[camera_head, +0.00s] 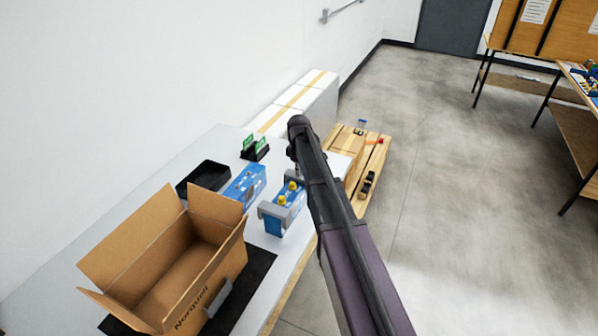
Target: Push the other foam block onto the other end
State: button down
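A blue analyser (290,204) with yellow knobs on top stands on the pale table. A grey foam block (274,211) sits around its near left end. Another grey piece (293,176), which looks like the other foam block, shows at the far end beside my arm. My arm hides part of it, so I cannot tell whether it is fully on the analyser or apart from it. My gripper (294,160) is above this far end, mostly hidden by my dark wrist. Its fingers cannot be made out, nor whether they hold or touch the block.
An open cardboard box (165,250) stands on a black mat (250,290) at the near left. A blue carton (246,184), a black tray (203,177) and a black holder with green cards (255,150) lie behind. A wooden pallet (377,150) adjoins the table's far end.

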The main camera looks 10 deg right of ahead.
jog(key=shift+r, duration=0.15)
jog(key=shift+r+p, duration=2.9)
jog(key=shift+p, duration=0.15)
jog(key=s+m, duration=1)
jog(key=s, duration=1.9)
jog(key=shift+m, duration=0.4)
